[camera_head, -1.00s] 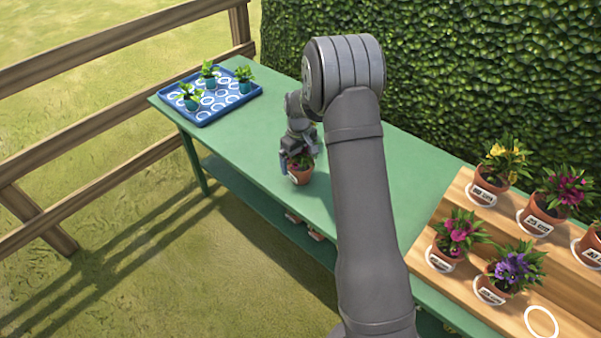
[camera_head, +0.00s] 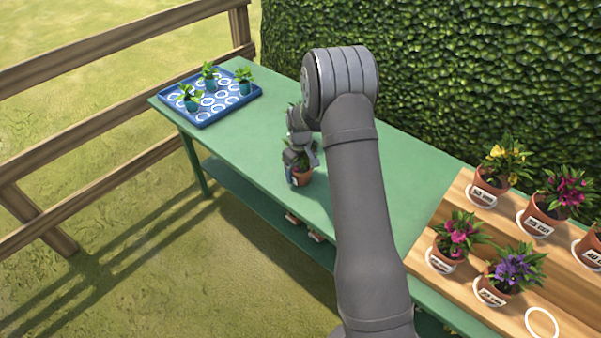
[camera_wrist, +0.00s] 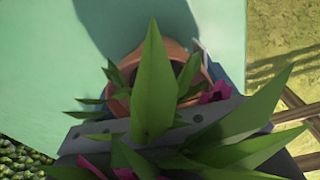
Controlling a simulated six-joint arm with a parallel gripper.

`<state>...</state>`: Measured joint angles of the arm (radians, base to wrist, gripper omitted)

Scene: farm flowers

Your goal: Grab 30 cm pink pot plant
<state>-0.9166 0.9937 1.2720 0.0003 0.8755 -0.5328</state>
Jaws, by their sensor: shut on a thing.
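A terracotta pot plant (camera_head: 302,178) is in my gripper (camera_head: 298,166) near the front edge of the green table's middle. I cannot tell whether the pot touches the table. In the wrist view, its orange pot rim (camera_wrist: 128,72), long green leaves and a few magenta-pink petals show, and the leaves cover much of my gripper (camera_wrist: 190,125). My gripper is shut on this plant. Its label is not readable. Other pink-flowered pots stand on the wooden stepped stand: one at the lower left (camera_head: 447,258) and one on the upper step (camera_head: 540,214).
A blue tray (camera_head: 203,122) with white rings and several small teal-potted seedlings lies at the table's far left end. Yellow (camera_head: 488,186) and purple (camera_head: 497,290) flower pots share the wooden stand (camera_head: 440,212). A hedge (camera_head: 450,60) borders the back. The green table (camera_head: 262,130) is clear near the tray.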

